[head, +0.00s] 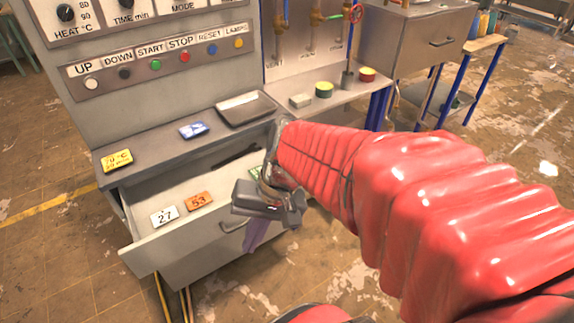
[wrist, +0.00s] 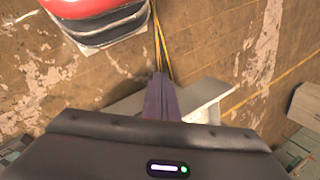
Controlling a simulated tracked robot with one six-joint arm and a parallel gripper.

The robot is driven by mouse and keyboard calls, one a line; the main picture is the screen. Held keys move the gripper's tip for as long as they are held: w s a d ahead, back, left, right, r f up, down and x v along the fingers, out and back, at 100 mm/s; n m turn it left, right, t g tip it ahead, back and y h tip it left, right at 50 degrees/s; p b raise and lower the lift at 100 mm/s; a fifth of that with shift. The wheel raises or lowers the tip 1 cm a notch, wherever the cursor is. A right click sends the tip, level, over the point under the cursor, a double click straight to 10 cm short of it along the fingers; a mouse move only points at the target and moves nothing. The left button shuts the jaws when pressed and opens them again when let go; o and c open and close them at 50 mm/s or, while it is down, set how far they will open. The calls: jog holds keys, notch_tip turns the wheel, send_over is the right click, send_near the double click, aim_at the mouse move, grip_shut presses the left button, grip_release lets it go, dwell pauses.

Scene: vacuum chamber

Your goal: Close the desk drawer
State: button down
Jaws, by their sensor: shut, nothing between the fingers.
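The desk drawer (head: 165,252) stands pulled out below the grey desk top (head: 150,140) in the head view. White tag 27 (head: 164,216) and orange tag 53 (head: 199,201) lie inside it. The drawer's handle (head: 231,224) is partly hidden by my gripper. My gripper (head: 250,247) points down by the right part of the drawer front; its purple fingers are shut and empty. The fingers also show in the wrist view (wrist: 160,80), with a pale drawer edge (wrist: 207,95) behind them. I cannot tell whether they touch the drawer front. My arm hides the drawer's right end.
On the desk top are a yellow tag (head: 117,160), a blue card (head: 194,130) and a metal tray (head: 245,108). A control panel (head: 160,60) rises behind. A side shelf (head: 345,92) and a metal cabinet (head: 430,40) stand right. The floor in front of the drawer is open.

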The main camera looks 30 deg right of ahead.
jog(key=w+d+f+m+t+y, duration=0.45)
jog(key=d+m, duration=0.25)
jog(key=m, duration=0.2)
jog(key=w+d+f+m+t+y, duration=0.3)
jog(key=w+d+f+m+t, duration=0.2)
jog(key=d+m, duration=0.25)
jog(key=s+d+f+m+t+h, duration=0.3)
jog(key=d+f+m+h, duration=0.2)
jog(key=d+m, duration=0.2)
jog(key=s+d+f+m+t+h, duration=0.2)
jog(key=d+f+m+t+h, duration=0.2)
jog(key=d, duration=0.5)
notch_tip(320, 180, down, 2)
jog(key=m+h, duration=0.2)
jog(key=m, duration=0.1)
jog(key=shift+s+d+f, duration=0.2)
jog(key=shift+s+d, duration=0.05)
jog(key=shift+s, duration=0.15)
jog(key=shift+w+h, duration=0.1)
jog(key=shift+h, duration=0.15)
jog(key=w, duration=1.4)
